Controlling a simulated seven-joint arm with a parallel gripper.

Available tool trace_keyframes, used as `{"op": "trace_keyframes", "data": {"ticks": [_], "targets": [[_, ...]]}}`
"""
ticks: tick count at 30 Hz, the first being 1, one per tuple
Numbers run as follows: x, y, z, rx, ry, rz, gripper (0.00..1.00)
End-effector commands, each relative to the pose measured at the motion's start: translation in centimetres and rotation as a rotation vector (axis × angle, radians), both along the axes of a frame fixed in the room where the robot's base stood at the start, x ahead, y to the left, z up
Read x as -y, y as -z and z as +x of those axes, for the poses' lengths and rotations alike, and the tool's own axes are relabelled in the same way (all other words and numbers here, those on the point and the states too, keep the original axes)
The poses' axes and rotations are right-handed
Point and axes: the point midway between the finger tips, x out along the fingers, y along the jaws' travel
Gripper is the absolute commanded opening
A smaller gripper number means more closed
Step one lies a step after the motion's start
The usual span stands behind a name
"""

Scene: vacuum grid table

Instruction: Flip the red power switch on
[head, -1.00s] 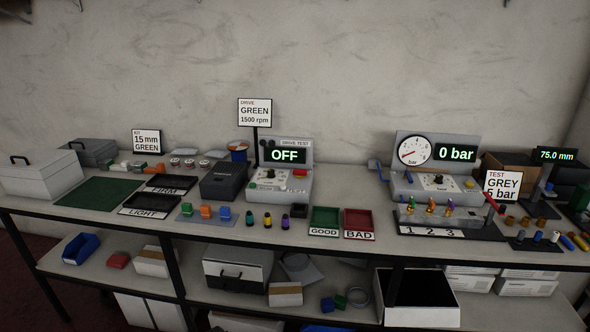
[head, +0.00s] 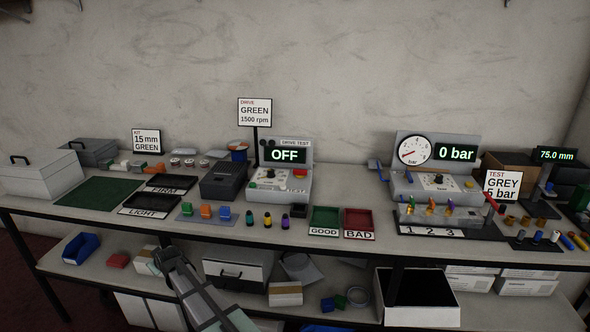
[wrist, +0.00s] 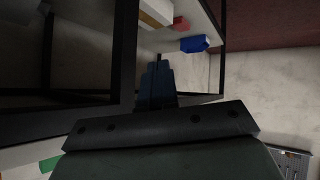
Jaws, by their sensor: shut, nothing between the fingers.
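The drive test unit (head: 278,206) stands on the table with a display (head: 285,155) reading OFF. A small red control (head: 300,173) sits on the right of its panel; at this size I cannot tell whether it is the power switch or how it is set. A dark knob and a green button are to its left. My gripper (head: 165,256) is low in front of the table edge, left of and well below the unit. In the wrist view its fingers (wrist: 157,78) are together and empty. The drive test unit is not seen there.
A dark box (head: 223,180) stands left of the unit. Orange and blue parts and small bottles lie in front. The table's front edge (head: 120,226) is between my gripper and the tabletop. A blue bin (head: 81,248) sits on the lower shelf; it shows in the wrist view (wrist: 195,44).

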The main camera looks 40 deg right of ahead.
Motion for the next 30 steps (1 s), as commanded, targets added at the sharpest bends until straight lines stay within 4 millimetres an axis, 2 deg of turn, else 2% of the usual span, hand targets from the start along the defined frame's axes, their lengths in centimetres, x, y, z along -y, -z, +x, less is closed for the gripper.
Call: {"op": "trace_keyframes", "data": {"ticks": [1, 7, 11, 12, 14, 19, 25, 30], "targets": [[-0.3, -2.1, 1.5, 0.042, -0.006, -0.003, 0.00], [-0.5, -9.8, 5.5, 0.181, -0.015, -0.010, 0.00], [1.6, -14.1, 7.6, 0.219, 0.015, -0.006, 0.00], [3.0, -15.2, 8.2, 0.215, 0.035, -0.001, 0.00], [5.8, -16.2, 8.7, 0.184, 0.076, 0.011, 0.00], [12.9, -17.4, 8.7, 0.083, 0.193, 0.048, 0.00], [20.9, -18.9, 7.8, -0.030, 0.334, 0.092, 0.00], [28.3, -20.6, 6.1, -0.129, 0.477, 0.134, 0.00]]}}
